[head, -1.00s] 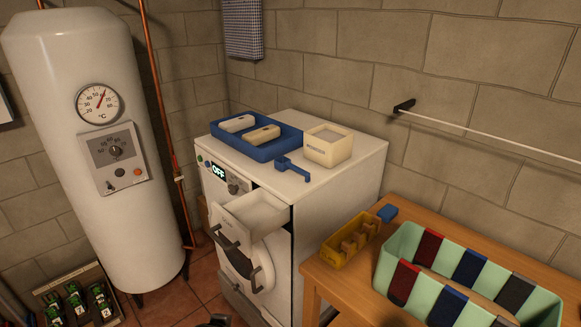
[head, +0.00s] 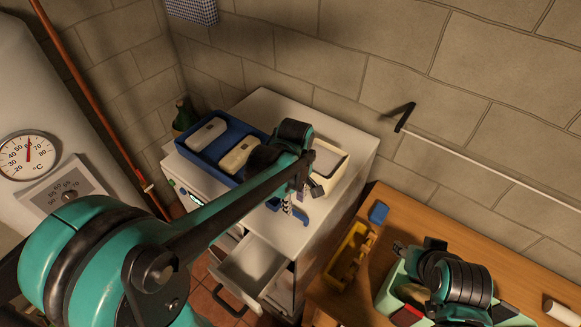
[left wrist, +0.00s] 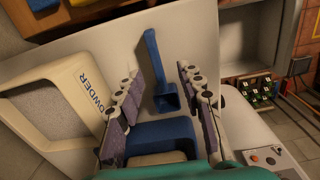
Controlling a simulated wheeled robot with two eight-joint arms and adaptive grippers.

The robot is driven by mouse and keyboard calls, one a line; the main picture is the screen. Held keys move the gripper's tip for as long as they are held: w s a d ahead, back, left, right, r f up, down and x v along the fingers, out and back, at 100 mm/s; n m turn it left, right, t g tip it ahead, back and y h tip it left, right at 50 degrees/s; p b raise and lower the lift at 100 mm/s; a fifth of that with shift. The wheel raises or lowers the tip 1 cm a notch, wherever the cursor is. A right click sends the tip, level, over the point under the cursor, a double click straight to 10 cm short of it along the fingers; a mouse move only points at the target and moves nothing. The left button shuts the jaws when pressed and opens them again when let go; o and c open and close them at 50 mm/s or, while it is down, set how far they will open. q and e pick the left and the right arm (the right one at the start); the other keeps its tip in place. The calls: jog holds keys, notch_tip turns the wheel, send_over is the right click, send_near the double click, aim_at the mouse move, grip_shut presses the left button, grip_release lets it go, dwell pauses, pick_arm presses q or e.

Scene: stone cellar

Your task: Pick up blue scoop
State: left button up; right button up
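The blue scoop (head: 303,219) lies on the white top of the washing machine (head: 349,191), in front of the powder box; it is partly hidden by my left gripper in the head view. My left gripper (head: 292,206) is over it, pointing down. In the left wrist view, the scoop (left wrist: 155,60) shows between the two parted fingers of my left gripper (left wrist: 158,92), with gaps on both sides. The fingers are open and empty. My right gripper (head: 420,246) is at the right, over the green bin; its fingers are too unclear to judge.
A blue tray (head: 190,157) with two pale containers stands behind the scoop. The cream powder box (head: 340,175) is close beside my left gripper; it also shows in the left wrist view (left wrist: 75,95). The machine's drawer (head: 250,268) is pulled out. A yellow box (head: 345,254) stands on the wooden table.

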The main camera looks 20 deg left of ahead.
aim_at(295, 212)
pick_arm(q)
jog(key=shift+w+r, duration=0.25)
jog(key=shift+w, duration=0.25)
jog(key=shift+d+f, duration=0.1)
jog(key=shift+f, duration=0.15)
notch_tip(295, 212, down, 7)
jog(key=shift+f, duration=0.1)
jog(key=shift+s, duration=0.1)
grip_shut()
